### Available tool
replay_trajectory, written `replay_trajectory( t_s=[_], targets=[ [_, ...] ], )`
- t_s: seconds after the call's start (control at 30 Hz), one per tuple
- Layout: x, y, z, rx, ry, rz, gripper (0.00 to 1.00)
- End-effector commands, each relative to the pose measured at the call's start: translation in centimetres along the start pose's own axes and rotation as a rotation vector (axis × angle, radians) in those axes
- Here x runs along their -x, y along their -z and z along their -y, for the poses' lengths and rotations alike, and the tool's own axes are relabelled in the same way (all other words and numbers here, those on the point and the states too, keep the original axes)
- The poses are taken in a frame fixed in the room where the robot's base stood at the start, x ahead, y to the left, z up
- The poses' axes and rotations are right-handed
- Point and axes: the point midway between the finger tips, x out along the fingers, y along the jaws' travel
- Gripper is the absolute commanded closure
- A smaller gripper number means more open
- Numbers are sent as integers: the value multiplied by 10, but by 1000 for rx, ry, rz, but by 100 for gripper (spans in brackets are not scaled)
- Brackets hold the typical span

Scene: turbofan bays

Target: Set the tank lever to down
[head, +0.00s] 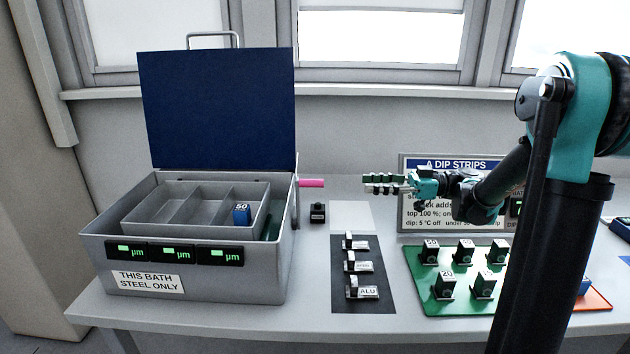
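The tank (190,275) is a grey metal box on the left of the table, with its dark blue lid (215,108) standing open. Its lever has a pink grip (312,183) that sticks out to the right from the tank's right side, above the rim level. A thin metal bar beside the grip runs along that side. My gripper (368,184) is in the air to the right of the pink grip, pointing left at about the same height in the picture. A gap shows between them, and nothing shows in the gripper. Its finger opening is too small to judge.
A grey divided tray (190,213) with a blue block (241,214) sits in the tank. A small black block (318,213) stands below the grip. A dark mat (377,300) holds labelled pieces; a green board (420,268) holds several black blocks. A sign (452,164) stands behind my arm.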

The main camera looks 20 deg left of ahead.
Motion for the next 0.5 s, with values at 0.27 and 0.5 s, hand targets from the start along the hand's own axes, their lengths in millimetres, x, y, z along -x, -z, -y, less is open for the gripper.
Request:
replay_trajectory(
  t_s=[0.27,0.5],
  targets=[
    [-54,0,1,0,6,0,61],
    [-102,0,2,0,6,0,61]
  ],
)
